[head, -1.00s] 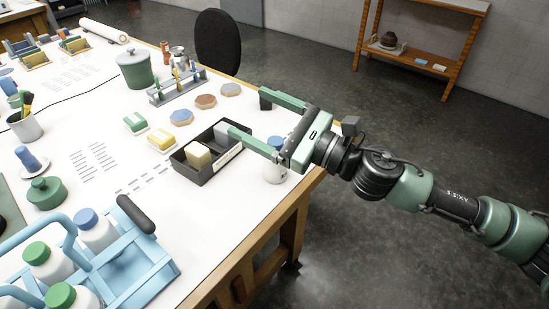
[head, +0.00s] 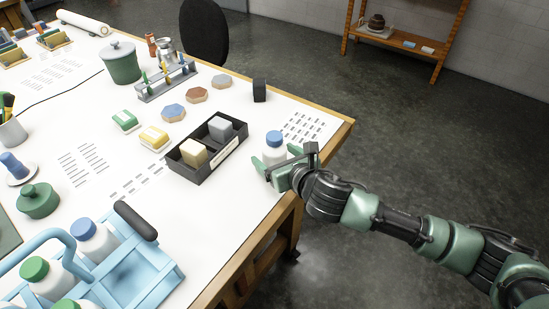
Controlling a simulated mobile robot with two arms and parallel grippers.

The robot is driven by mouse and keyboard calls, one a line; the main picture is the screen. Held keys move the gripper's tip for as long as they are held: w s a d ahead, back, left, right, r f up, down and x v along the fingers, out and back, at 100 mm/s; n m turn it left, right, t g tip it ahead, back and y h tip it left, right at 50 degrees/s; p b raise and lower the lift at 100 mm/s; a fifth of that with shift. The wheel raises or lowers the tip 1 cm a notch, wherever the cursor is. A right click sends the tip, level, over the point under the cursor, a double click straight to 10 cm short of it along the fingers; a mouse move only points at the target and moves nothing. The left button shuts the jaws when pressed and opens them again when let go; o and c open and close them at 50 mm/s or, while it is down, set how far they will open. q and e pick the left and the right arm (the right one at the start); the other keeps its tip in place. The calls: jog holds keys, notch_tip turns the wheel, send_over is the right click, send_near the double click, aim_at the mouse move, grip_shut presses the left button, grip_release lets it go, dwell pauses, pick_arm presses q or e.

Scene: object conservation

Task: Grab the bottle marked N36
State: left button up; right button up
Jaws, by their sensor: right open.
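A white bottle with a blue cap (head: 274,139) stands upright near the right edge of the table, beside the black two-part tray. I can read no marking on it. My right gripper (head: 276,158) is open and low at this bottle, with one green finger on each side of it. I cannot tell whether the fingers touch it. Another blue-capped bottle (head: 96,242) and a green-capped bottle (head: 47,280) stand in the light blue carrier at the lower left; no marking is readable there. My left gripper is not in view.
The black tray (head: 205,175) holds a cream block and a grey block just left of the bottle. A small black block (head: 259,90) stands behind. A printed sheet (head: 305,127) lies right of the bottle. The light blue carrier (head: 150,275) fills the table's lower left.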

aim_at(270, 151)
jog(key=shift+x, duration=1.65)
jog(key=shift+r, duration=0.1)
jog(key=c, duration=1.3)
jog(key=shift+c, duration=1.4)
jog(key=shift+r, duration=0.1)
